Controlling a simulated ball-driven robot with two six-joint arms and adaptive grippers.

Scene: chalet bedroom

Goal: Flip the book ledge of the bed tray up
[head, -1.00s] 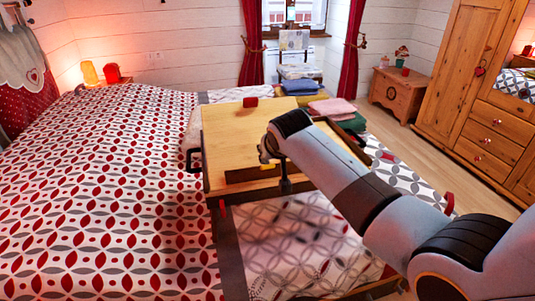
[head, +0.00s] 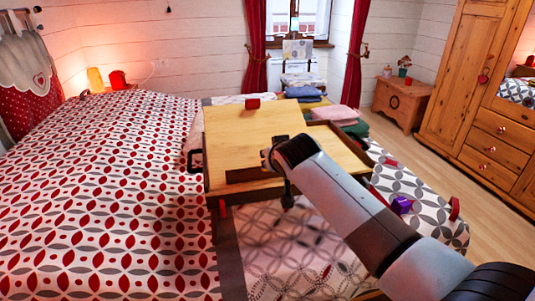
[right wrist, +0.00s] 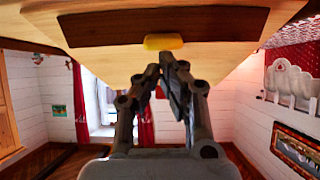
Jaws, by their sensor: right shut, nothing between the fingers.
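The bed tray (head: 240,125) stands on the bed, its pale wooden top panel tilted. The book ledge (head: 246,175) is a dark brown strip along the panel's near edge, apparently lying flat against it. The ledge also shows as a dark band at the top of the right wrist view (right wrist: 160,28), with a yellow tab (right wrist: 163,42) at its edge. My right gripper (right wrist: 167,62) is shut and empty, its tips close to the tab; I cannot tell whether they touch. In the head view, my right arm hides part of the ledge and tray. My left gripper is out of view.
The patterned bed (head: 110,190) fills the left. Folded clothes (head: 335,113) lie behind the tray. A small purple object (head: 401,205) and a red one (head: 454,209) are to the right. A wardrobe (head: 480,100) stands at the far right; the floor before it is clear.

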